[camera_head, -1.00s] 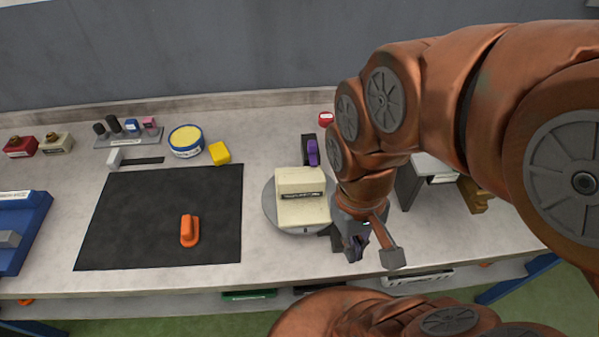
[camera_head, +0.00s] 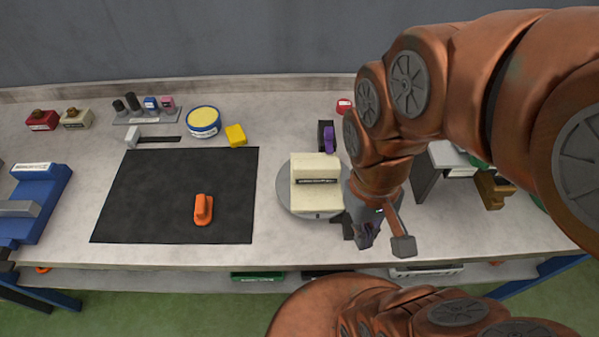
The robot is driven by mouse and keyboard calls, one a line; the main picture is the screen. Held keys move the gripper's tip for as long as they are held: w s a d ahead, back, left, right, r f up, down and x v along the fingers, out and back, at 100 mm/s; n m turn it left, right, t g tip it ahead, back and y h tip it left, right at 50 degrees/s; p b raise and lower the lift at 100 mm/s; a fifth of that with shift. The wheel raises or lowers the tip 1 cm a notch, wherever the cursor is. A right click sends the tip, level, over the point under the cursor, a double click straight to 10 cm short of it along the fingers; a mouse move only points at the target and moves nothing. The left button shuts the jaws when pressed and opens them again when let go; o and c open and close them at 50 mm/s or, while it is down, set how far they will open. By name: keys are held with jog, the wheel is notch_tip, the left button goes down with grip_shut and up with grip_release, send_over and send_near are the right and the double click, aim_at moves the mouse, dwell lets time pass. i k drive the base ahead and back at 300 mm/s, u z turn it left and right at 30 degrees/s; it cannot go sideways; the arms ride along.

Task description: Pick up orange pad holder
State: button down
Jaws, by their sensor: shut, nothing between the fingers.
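The orange pad holder (camera_head: 203,209) stands on the front right part of a black mat (camera_head: 140,190). It has a flat base and a raised grip. My gripper (camera_head: 368,238) hangs at the front edge of the workbench, well to the right of the orange pad holder and in front of the turntable. It is shut and empty, apart from the holder. Its fingers are small and dark in this view.
A cream block (camera_head: 316,190) sits on the round grey turntable (camera_head: 286,200) between mat and gripper. A blue vise (camera_head: 45,205) is at left. A yellow tin (camera_head: 203,121), a yellow block (camera_head: 236,135) and a purple item (camera_head: 328,139) stand behind. The mat is otherwise clear.

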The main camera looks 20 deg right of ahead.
aim_at(204, 205)
jog(key=k, duration=1)
jog(key=u, duration=0.75)
jog(key=i, duration=0.8)
jog(key=u, duration=0.7)
